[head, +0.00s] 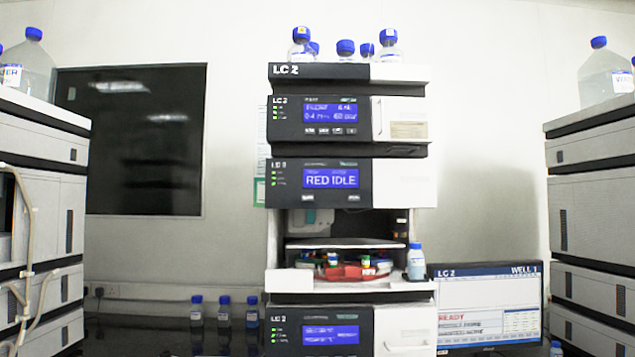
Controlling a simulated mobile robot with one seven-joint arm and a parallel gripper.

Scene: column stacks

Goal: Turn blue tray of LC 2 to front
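The LC 2 column stack (348,72) stands in the middle of the head view. Its open sampler bay holds a round carousel, with a red tray (345,273) facing the front. Small vials with coloured caps stand in it. The blue tray cannot be made out clearly; the rear of the carousel is hidden in the bay. The sampler display (331,179) above the bay reads "RED IDLE". My gripper is not in view.
A blue-capped bottle (416,262) stands at the right end of the bay ledge. A monitor (490,303) marked LC 2 shows "READY" at right. Three bottles (224,311) stand left of the stack. Other stacks flank both sides; bottles (345,48) stand on top.

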